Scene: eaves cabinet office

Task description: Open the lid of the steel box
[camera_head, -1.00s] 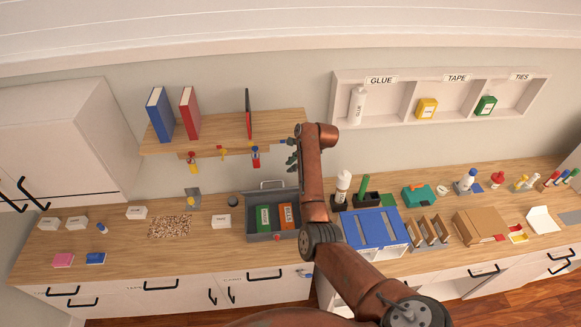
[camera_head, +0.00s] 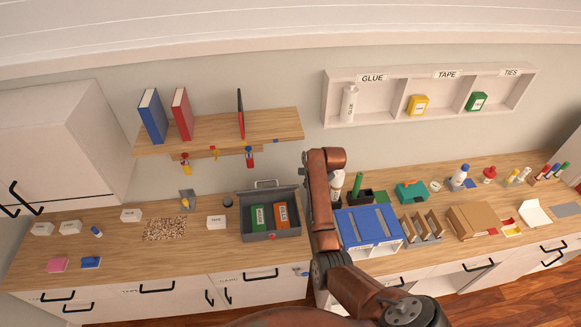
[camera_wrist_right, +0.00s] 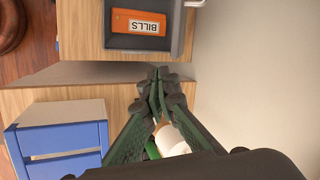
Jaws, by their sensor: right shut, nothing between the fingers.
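The grey steel box (camera_head: 272,237) stands on the counter in the middle of the head view. Its lid (camera_head: 268,198) is raised at the back, with a handle (camera_head: 266,183) at its top edge. A green pack (camera_head: 258,217) and an orange pack (camera_head: 282,215) lie inside. In the right wrist view the box (camera_wrist_right: 113,41) shows at the top, with the orange "BILLS" pack (camera_wrist_right: 139,22). My right gripper (camera_wrist_right: 158,72) is shut and empty, apart from the box. In the head view my right arm hides it. My left gripper is not in view.
A blue-topped organiser (camera_head: 372,227) stands right of the box, behind my arm. A white bottle (camera_head: 337,182) and a green upright item (camera_head: 357,184) are close by. A shelf (camera_head: 220,133) hangs above the box. The counter front left of the box is mostly clear.

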